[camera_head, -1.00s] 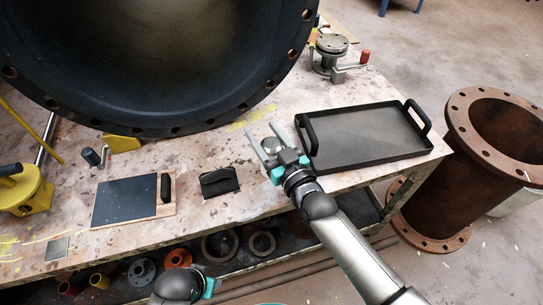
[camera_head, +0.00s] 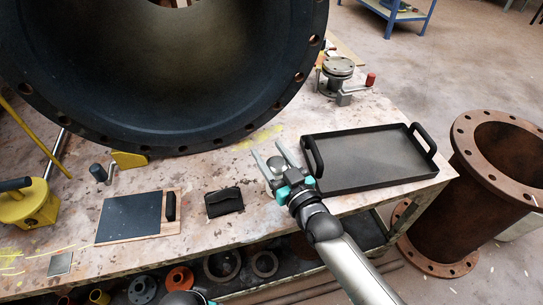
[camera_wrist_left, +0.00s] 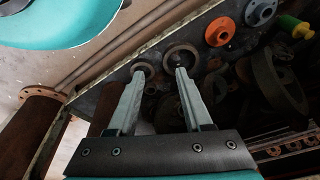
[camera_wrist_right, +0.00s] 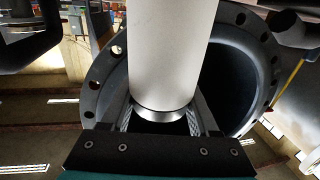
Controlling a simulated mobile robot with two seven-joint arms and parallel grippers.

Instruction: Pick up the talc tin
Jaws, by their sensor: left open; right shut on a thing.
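The talc tin is a pale cylinder (camera_wrist_right: 168,45) with a silvery band at its near end, filling the upper middle of the right wrist view. My right gripper (camera_head: 277,154) is shut on it, a finger on either side. In the head view only the tin's small round grey end (camera_head: 276,164) shows between the fingers, left of the black tray. I cannot tell whether the tin touches the bench. My left gripper (camera_wrist_left: 158,72) is open and empty in the left wrist view, with the low shelf's parts beyond its fingers.
The black tray (camera_head: 366,160) lies close right of my right gripper. A large black-lined pipe (camera_head: 165,75) stands behind. A black pouch (camera_head: 223,201) and a dark board (camera_head: 130,217) lie to the left. A rusty flanged pipe (camera_head: 455,215) stands right of the bench.

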